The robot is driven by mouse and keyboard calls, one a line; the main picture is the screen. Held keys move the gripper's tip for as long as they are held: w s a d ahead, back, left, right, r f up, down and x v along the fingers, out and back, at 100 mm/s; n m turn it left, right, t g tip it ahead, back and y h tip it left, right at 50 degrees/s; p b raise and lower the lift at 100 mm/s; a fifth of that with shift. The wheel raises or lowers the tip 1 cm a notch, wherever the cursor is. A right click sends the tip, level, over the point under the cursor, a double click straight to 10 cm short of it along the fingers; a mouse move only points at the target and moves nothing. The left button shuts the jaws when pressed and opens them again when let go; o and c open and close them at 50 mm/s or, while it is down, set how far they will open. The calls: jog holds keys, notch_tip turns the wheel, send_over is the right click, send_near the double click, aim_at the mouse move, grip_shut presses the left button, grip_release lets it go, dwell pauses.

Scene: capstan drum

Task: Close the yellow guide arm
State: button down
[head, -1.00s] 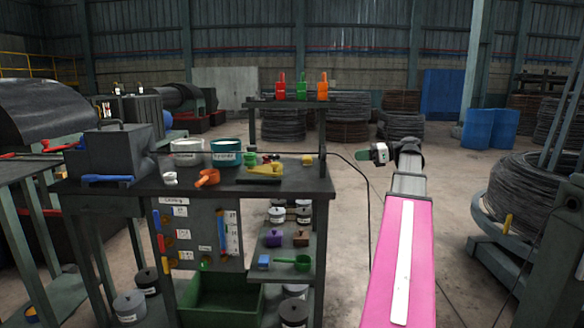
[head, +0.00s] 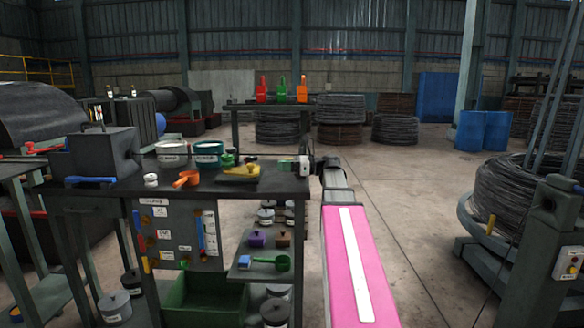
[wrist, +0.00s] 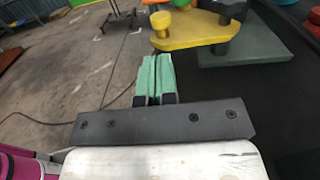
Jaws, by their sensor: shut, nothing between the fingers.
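The yellow guide arm (head: 240,170) is a flat yellow plate on the bench top, near the bench's right end. In the wrist view the guide arm (wrist: 188,38) has a yellow knob (wrist: 160,22) at its left end and a black knob (wrist: 229,9) at its right. A grey-green base plate (wrist: 260,47) lies under its right part. My gripper (head: 293,167) is at the bench's right edge, to the right of the guide arm. In the wrist view its green fingers (wrist: 155,62) are shut and empty, just below the yellow knob in the picture. Contact does not show.
The dark bench (head: 225,188) also carries an orange tool (head: 187,179), white and teal tubs (head: 209,154) and a grey box (head: 95,152). A rack with upright red, green and orange things stands behind. A wire coil (head: 500,195) stands at right. Open floor lies between.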

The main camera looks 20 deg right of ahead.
jog(key=x, duration=0.8)
jog(key=shift+a, duration=0.1)
